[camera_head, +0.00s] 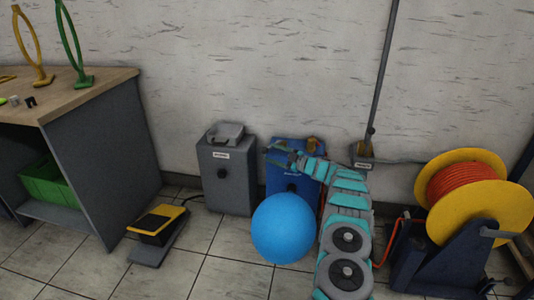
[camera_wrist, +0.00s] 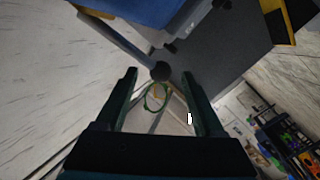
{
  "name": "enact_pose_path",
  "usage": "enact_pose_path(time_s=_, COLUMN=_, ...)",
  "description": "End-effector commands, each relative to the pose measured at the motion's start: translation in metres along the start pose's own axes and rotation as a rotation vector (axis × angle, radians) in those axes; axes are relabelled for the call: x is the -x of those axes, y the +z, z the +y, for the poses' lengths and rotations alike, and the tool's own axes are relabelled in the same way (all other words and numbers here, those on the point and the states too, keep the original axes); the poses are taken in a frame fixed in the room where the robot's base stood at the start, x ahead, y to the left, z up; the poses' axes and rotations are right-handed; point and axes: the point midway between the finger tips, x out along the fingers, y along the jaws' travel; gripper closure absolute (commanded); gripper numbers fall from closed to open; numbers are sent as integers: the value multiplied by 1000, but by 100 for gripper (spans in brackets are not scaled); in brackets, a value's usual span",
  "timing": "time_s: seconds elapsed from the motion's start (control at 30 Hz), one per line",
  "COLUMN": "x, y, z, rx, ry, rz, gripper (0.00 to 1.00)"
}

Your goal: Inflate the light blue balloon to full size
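The light blue balloon (camera_head: 284,228) is large and round in the head view, low in front of the blue machine (camera_head: 283,179). My arm stands just to its right, and the balloon's neck is hidden. My gripper (camera_head: 275,155) is at the top of the blue machine, its fingers pointing left. In the wrist view my gripper (camera_wrist: 161,76) is open, with a wide gap between the fingers. A dark round knob (camera_wrist: 160,72) at the end of a grey bar (camera_wrist: 115,40) shows between the fingertips; I cannot tell whether it touches them.
A grey labelled box (camera_head: 229,178) stands left of the blue machine. A yellow-black foot pedal (camera_head: 159,222) lies on the floor. A workbench (camera_head: 95,92) with hoop stands is at left. A large cable reel (camera_head: 470,195) stands at right. Floor in front is clear.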

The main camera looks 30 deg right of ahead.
Motion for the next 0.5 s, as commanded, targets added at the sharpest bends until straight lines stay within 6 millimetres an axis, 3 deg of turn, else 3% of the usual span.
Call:
enact_pose_path(time_s=0.2, x=27, y=2, z=0, rx=-2, ry=2, rz=-3, gripper=30)
enact_pose_path(time_s=0.5, x=33, y=2, z=-1, rx=-2, ry=1, rz=-1, gripper=30)
